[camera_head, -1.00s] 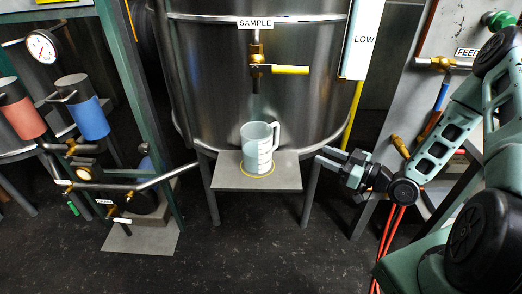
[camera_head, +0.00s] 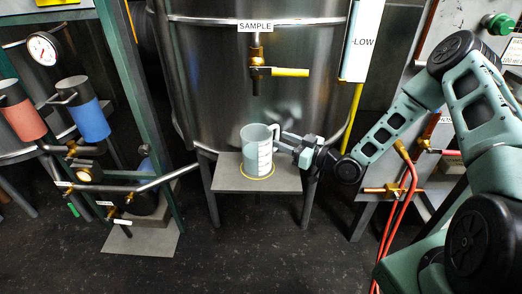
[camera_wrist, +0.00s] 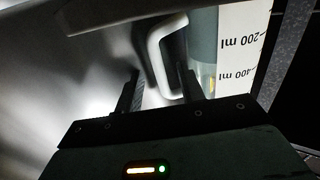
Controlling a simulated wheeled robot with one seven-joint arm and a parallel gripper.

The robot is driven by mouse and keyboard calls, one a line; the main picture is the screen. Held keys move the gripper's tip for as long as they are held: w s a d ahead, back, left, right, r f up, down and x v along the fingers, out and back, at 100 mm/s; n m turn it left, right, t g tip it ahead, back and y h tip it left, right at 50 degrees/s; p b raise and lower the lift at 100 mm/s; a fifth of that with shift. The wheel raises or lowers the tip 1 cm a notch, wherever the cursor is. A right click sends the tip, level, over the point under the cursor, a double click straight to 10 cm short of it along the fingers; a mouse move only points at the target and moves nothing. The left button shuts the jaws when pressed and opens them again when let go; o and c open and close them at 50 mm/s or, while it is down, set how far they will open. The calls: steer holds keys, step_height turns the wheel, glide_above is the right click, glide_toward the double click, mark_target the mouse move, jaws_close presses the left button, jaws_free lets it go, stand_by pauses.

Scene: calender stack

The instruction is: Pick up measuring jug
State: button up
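The measuring jug (camera_head: 256,152) is a pale, translucent cup with dark marks and a handle on its right side. It stands upright inside a yellow ring on a small grey shelf (camera_head: 225,180) below the sample tap. My gripper (camera_head: 288,141) is at the jug's right, with its fingers at the handle. In the wrist view, the open fingers of my gripper (camera_wrist: 158,85) stand apart, with the white handle (camera_wrist: 160,45) between them; the right finger overlaps the handle's edge. Contact cannot be told. The jug's wall (camera_wrist: 240,45) shows millilitre marks.
The steel tank (camera_head: 210,90) rises right behind the shelf. A brass tap with a yellow lever (camera_head: 290,72) is above the jug. Pipework with red and blue cylinders (camera_head: 90,120) stands at the left. Red hoses (camera_head: 400,210) hang at the right.

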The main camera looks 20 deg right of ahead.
steer(key=shift+w+a, duration=0.25)
steer(key=shift+w, duration=0.15)
jaws_close()
steer(key=shift+r, duration=0.15)
